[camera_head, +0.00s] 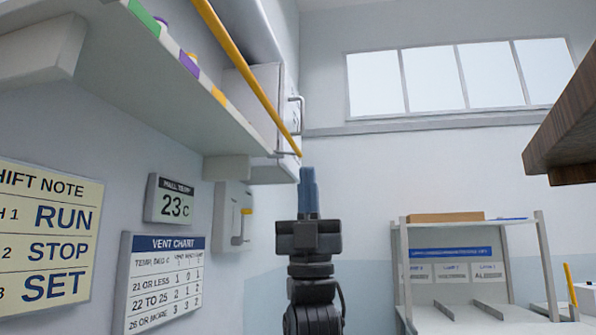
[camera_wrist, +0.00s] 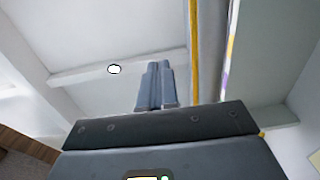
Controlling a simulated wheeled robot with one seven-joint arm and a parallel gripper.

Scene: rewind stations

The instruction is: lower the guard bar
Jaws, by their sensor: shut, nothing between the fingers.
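The guard bar (camera_head: 247,76) is a long yellow bar in the head view. It slants from the top edge down to the right, across the front of a shelf, and its lower end is near my fingertips. My gripper (camera_head: 308,172) points up with its blue fingers shut and nothing between them. The fingertips are just below and right of the bar's lower end; I cannot tell whether they touch. In the wrist view my shut fingers (camera_wrist: 158,66) are left of the yellow bar (camera_wrist: 194,50), with a gap between them in the picture. The bar's top end is out of view.
A wall shelf (camera_head: 135,75) with coloured items hangs at the upper left. A white cabinet (camera_head: 262,100) with a handle is behind the bar. A wooden edge (camera_head: 560,125) juts in at right. A grey rack (camera_head: 470,270) stands at the lower right.

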